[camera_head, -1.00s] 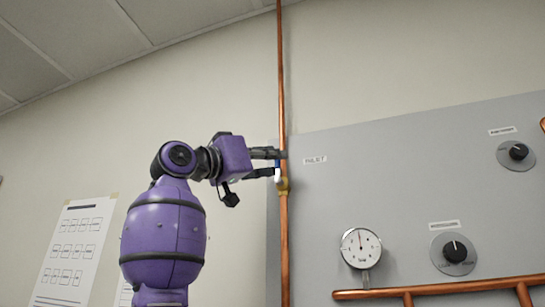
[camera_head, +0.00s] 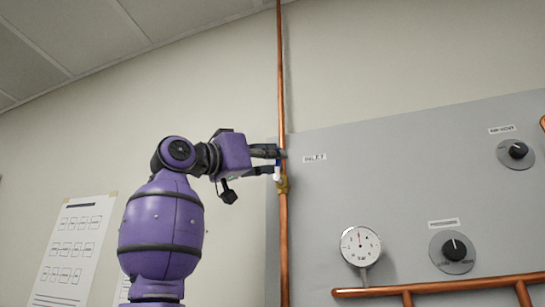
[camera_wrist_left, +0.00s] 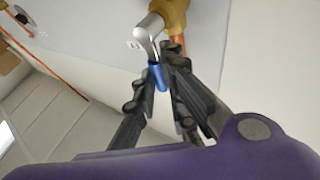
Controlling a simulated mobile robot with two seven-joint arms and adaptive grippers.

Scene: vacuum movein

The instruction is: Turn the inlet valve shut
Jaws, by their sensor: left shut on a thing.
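The inlet valve has a brass body (camera_head: 282,185) on the vertical copper pipe, just below the INLET label (camera_head: 315,158). In the left wrist view its brass body (camera_wrist_left: 174,12) carries a silver lever (camera_wrist_left: 148,32) with a blue grip (camera_wrist_left: 158,76). My left gripper (camera_head: 277,162) reaches the pipe from the left, just above the brass body. It is shut on the blue-gripped lever, with the dark fingers on either side of it in the wrist view. The fingers partly hide the lever in the head view. My right gripper is out of view.
The grey panel (camera_head: 400,180) fills the right, with a dial gauge (camera_head: 360,246) and two black knobs (camera_head: 455,249). The copper pipe (camera_head: 281,80) runs up to the ceiling.

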